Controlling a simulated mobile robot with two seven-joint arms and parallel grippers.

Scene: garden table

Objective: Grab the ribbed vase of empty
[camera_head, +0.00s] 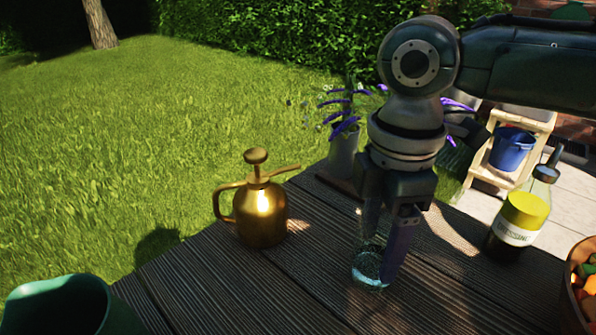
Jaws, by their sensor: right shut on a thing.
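A small clear glass vessel (369,274) with a bluish tint stands on the dark slatted table, and it appears to be the ribbed vase. My right gripper (381,256) points down from above and is shut on the glass, with its fingers at the vessel's sides. The fingers hide much of the vessel, and its ribs are hard to make out. Its base seems to be at the tabletop; I cannot tell whether it is lifted. My left gripper is not in view.
A brass sprayer (262,215) stands left on the table (215,283). Behind my right gripper is a grey pot (342,152) with purple flowers. Right are a dressing bottle (520,215) and a bowl of vegetables (577,262). A green container (62,305) is at bottom left.

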